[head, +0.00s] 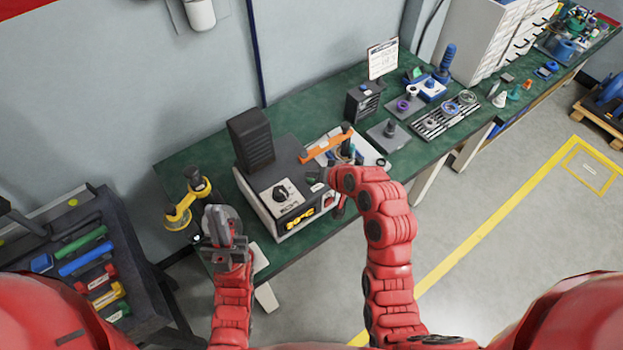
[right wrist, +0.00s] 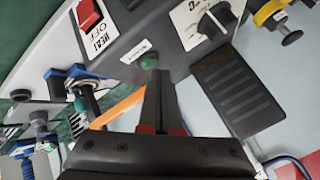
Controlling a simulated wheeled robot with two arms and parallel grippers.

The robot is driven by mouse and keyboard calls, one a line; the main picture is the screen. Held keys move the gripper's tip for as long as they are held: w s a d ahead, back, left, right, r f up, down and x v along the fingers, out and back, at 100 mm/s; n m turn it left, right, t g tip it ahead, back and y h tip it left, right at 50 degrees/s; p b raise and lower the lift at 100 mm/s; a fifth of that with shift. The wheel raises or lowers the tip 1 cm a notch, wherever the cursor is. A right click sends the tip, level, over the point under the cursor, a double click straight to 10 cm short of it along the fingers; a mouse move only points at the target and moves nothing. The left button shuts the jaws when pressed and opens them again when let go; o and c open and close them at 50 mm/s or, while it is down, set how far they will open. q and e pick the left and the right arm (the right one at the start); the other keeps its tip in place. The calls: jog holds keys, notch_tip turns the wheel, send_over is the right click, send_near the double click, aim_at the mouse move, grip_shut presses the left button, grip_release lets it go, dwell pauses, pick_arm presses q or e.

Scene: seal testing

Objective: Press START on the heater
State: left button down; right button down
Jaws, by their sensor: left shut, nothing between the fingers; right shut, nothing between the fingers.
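The heater (head: 262,185) is a grey and white box on the green bench, with a black dial (head: 282,192) and a lit yellow display (head: 300,219). In the right wrist view its panel shows a round green button (right wrist: 149,61) beside a small white label too blurred to read, a red switch (right wrist: 88,14) marked HEAT OFF, and the dial (right wrist: 214,20). My right gripper (right wrist: 158,74) is shut and empty, its tips right at the green button; I cannot tell if they touch. In the head view my left gripper (head: 222,226) is shut and empty, left of the heater's front.
A black tower (head: 251,140) stands at the heater's back. A yellow and black tool (head: 185,205) is at the bench's left end. An orange-handled item (head: 325,147) and small fixtures lie right of the heater. A tool rack (head: 95,250) stands at left.

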jog(key=shift+f, duration=0.45)
dwell(0.6)
jog(key=shift+r, duration=0.8)
jog(key=shift+r, duration=0.15)
notch_tip(320, 180, up, 5)
jog(key=shift+f+p, duration=0.15)
jog(key=shift+p, duration=0.65)
jog(key=shift+w, duration=0.1)
dwell(0.4)
